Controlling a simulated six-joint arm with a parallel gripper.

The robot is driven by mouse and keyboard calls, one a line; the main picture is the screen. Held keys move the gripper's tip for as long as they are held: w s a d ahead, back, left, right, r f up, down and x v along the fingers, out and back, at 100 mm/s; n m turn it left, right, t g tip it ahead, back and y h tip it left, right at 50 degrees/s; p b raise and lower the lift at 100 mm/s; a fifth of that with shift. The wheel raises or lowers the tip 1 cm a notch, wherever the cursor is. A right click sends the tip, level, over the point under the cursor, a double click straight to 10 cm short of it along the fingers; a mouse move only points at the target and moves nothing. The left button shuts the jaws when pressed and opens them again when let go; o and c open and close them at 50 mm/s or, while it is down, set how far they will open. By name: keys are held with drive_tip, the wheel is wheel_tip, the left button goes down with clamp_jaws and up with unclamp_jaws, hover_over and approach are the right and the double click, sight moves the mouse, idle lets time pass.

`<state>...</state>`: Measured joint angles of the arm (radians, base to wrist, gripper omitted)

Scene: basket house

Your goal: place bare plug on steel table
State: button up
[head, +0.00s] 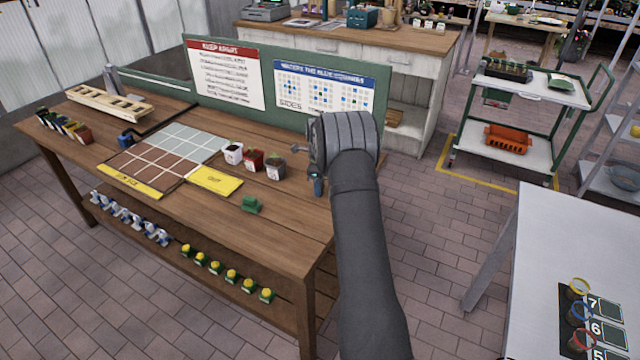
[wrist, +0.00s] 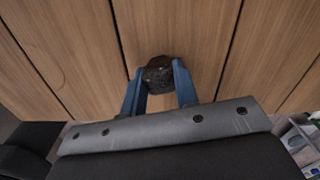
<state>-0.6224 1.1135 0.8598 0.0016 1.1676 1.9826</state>
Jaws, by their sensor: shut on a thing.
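My gripper (wrist: 160,72) has blue fingers and is shut on a dark brown bare plug (wrist: 159,75), seen in the wrist view against wooden planks. In the head view my gripper (head: 316,183) is at the right end of the wooden bench (head: 300,215), pointing down. The plug is not clearly visible there, and I cannot tell its height over the bench. The steel table (head: 575,220) is a pale grey top at the lower right of the head view, well apart from my gripper.
White, red and black pots (head: 275,166) stand left of my gripper, near a green block (head: 251,204) and a yellow card (head: 215,180). A numbered dark mat (head: 600,318) with coloured rings lies on the steel table, whose far part is bare. A green cart (head: 525,140) stands behind.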

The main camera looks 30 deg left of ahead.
drive_tip(key=shift+f, duration=0.1)
drive_tip(key=shift+f, duration=0.15)
drive_tip(key=o, duration=0.9)
drive_tip(key=shift+o, duration=0.2)
wheel_tip(320, 180, up, 17)
drive_tip(key=shift+w, duration=0.35)
drive_tip(key=shift+o, duration=0.5)
drive_tip(key=shift+a+r, duration=0.1)
drive_tip(key=shift+r, duration=0.15)
